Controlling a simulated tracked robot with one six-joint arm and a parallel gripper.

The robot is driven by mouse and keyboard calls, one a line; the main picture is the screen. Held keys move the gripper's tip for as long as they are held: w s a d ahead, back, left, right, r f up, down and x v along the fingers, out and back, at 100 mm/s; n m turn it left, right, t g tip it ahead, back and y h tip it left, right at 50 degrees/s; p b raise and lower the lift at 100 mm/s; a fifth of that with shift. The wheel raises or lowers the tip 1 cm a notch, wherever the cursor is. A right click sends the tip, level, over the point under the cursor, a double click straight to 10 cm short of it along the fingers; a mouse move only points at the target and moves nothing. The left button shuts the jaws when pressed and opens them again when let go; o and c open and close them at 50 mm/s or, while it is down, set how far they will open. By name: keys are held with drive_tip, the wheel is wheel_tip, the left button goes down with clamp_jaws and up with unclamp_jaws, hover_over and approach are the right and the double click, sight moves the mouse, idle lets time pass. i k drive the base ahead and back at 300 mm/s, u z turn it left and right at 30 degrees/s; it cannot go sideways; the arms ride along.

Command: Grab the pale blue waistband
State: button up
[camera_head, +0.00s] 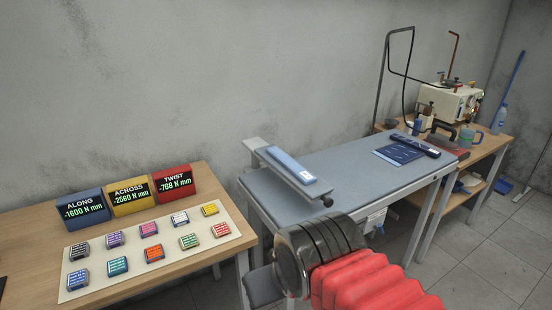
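A long pale blue strip (291,165), which looks like the waistband, lies on a narrow raised board (256,145) above the left part of the grey-blue padded table. A small white label shows near its front end. My arm, with red ribbed bellows and a dark ringed end (305,258), reaches in from the lower right. This end is in front of the padded table, nearer to me than the strip and apart from it in the picture. I cannot make out the fingers of my gripper or whether they hold anything.
The padded table (345,165) also bears a dark blue folded cloth (398,153) and a dark roll (417,145). A wooden table (30,245) at left holds three displays and several coloured blocks.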

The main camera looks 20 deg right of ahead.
sight(305, 176)
drive_tip(key=z, duration=0.05)
drive_tip(key=i, duration=1)
drive_tip(key=z, duration=0.05)
